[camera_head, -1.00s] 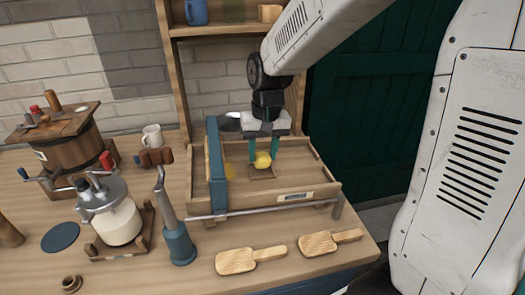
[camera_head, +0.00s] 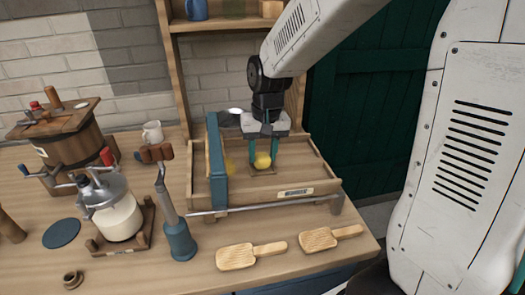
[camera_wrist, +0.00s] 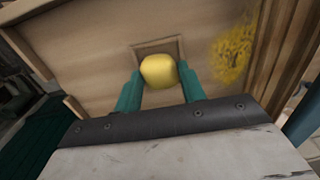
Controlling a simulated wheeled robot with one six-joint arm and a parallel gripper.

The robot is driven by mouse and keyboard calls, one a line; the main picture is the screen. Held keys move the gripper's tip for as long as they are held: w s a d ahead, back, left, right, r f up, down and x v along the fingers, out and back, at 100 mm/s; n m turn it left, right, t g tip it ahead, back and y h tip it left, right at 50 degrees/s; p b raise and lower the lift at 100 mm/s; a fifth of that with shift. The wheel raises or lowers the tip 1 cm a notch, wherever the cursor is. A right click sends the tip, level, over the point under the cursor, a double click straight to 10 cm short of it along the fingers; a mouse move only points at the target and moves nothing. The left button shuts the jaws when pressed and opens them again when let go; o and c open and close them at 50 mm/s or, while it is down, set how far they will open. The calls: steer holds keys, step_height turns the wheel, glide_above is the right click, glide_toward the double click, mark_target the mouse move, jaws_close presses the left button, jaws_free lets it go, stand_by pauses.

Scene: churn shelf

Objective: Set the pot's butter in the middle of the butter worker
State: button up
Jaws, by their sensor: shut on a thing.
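The butter is a small yellow lump (camera_head: 263,160). My gripper (camera_head: 263,158) is shut on it, with one teal finger on each side; the lump also shows between the fingers in the wrist view (camera_wrist: 159,71). The butter worker is a wooden tray (camera_head: 265,192) with a blue upright board (camera_head: 216,165) across its left part. The butter is over the tray's floor, above a small square mark (camera_wrist: 155,48) near its middle. I cannot tell whether the butter touches the floor. A yellow patch (camera_wrist: 232,50) lies on the tray to one side.
A glass jar churn (camera_head: 118,215), a wooden barrel churn (camera_head: 75,140) and a blue-based tool (camera_head: 178,238) stand left of the tray. Two wooden paddles (camera_head: 250,255) (camera_head: 330,237) lie in front. A white mug (camera_head: 153,133) stands behind; a shelf (camera_head: 225,29) is above.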

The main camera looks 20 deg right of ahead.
steer(key=o, duration=1)
steer(key=c, duration=0.4)
steer(key=shift+r, duration=0.1)
steer(key=shift+d+r, duration=0.15)
steer(key=shift+r, duration=1.4)
steer(key=shift+d+r, duration=0.1)
steer(key=shift+r, duration=1.4)
steer(key=shift+s, duration=0.1)
steer(key=s+d+r, duration=0.1)
steer(key=s, duration=0.7)
steer(key=s+d+r+n, duration=0.1)
steer(key=s+r, duration=0.1)
steer(key=s, duration=0.5)
steer(key=s+r+n+t, duration=0.1)
steer(key=s, duration=0.7)
steer(key=shift+s+d+r+h, duration=0.3)
steer(key=shift+d+r+h, duration=0.05)
steer(key=shift+d+h, duration=0.05)
